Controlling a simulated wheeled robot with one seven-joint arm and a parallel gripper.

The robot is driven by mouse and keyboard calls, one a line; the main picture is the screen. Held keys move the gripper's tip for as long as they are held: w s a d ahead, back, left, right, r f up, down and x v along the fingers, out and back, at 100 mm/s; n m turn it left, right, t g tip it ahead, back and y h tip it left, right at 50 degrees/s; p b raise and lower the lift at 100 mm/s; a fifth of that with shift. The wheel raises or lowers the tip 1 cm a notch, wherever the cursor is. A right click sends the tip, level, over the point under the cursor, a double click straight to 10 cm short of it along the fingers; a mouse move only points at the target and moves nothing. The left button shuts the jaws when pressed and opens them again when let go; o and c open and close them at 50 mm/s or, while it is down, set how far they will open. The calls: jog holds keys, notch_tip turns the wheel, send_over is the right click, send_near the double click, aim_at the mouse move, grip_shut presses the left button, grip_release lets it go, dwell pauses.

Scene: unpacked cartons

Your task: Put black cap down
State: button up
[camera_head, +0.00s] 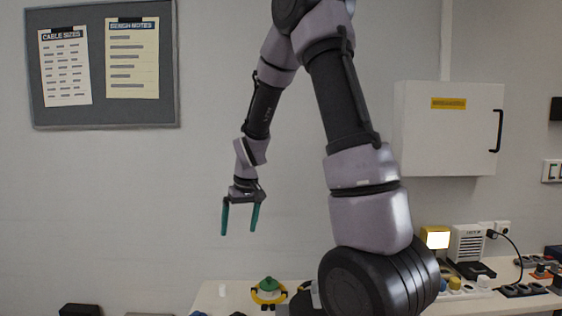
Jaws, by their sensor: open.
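My gripper (238,233) hangs high in front of the wall with its two green fingers pointing down and apart. Nothing is between the fingers. It is well above the bench (205,301), whose front part is cut off by the bottom of the picture. I cannot make out a black cap for certain. Small dark shapes show at the bottom edge, too cropped to name.
A yellow and green object (268,290) and a small white piece (222,290) stand on the bench. At right are a lit yellow lamp (436,238), a white vented box (467,243) and a power strip (522,290). My arm hides the bench's middle. A wall cabinet (446,140) hangs at right.

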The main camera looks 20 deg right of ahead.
jog(key=s+d+r+m+t, duration=0.1)
jog(key=s+r, duration=0.3)
jog(key=r, duration=0.4)
jog(key=s+d+r+m+t, duration=0.1)
jog(key=s+d+r+m, duration=0.1)
jog(key=s+r, duration=0.4)
jog(key=s+d+r+m+t, duration=0.1)
jog(key=s+r+m+t, duration=0.1)
jog(key=s+r, duration=0.6)
jog(key=s+t, duration=0.1)
jog(key=s, duration=0.2)
jog(key=shift+s+r+m+y, duration=0.15)
jog(key=shift+s+m+y, duration=0.15)
jog(key=shift+d, duration=0.2)
